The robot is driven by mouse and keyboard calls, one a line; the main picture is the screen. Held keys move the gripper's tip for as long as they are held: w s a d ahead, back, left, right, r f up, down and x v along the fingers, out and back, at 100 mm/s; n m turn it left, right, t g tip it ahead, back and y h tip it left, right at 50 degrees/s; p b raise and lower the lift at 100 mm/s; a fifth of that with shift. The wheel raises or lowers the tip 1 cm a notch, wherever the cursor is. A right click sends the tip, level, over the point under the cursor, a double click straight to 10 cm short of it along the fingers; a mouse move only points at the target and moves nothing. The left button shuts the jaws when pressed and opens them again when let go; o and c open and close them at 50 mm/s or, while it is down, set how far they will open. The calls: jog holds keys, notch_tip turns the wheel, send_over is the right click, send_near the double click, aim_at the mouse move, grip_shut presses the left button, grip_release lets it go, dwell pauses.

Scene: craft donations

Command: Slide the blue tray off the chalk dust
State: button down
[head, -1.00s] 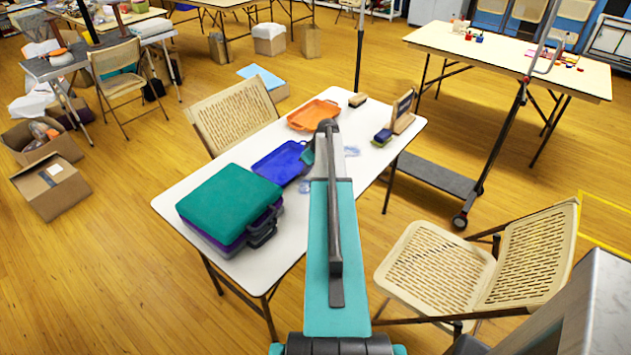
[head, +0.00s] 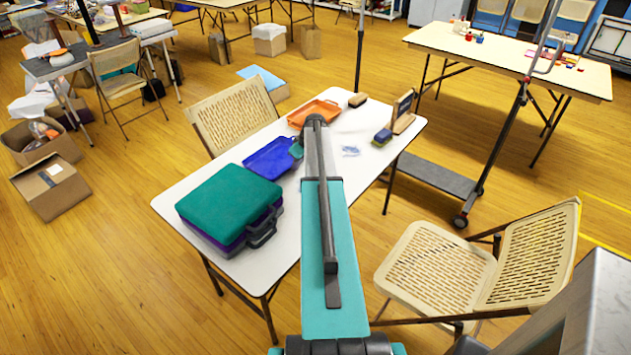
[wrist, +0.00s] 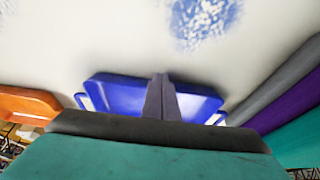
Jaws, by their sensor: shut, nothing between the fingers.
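The blue tray (head: 266,160) lies flat on the white table, between the teal case and the orange tray. It also shows in the wrist view (wrist: 115,95). A blue chalk dust patch (wrist: 203,20) lies on the table there, with bare white surface between it and the tray. Another chalk dust smear (head: 350,151) lies right of my arm in the head view. My gripper (wrist: 160,98) is shut and empty, its fingers overlapping the tray's near side in the wrist view. I cannot tell if they touch it. In the head view my arm hides the nearer dust patch.
Stacked teal and purple cases (head: 228,205) stand at the table's left end. A folding chair (head: 232,112) stands behind the table.

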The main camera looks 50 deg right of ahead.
jog(key=shift+w, duration=1.85)
jog(key=w+p+v, duration=0.1)
jog(key=p+v, duration=0.1)
jog(key=v, duration=0.6)
jog(key=shift+r, duration=0.3)
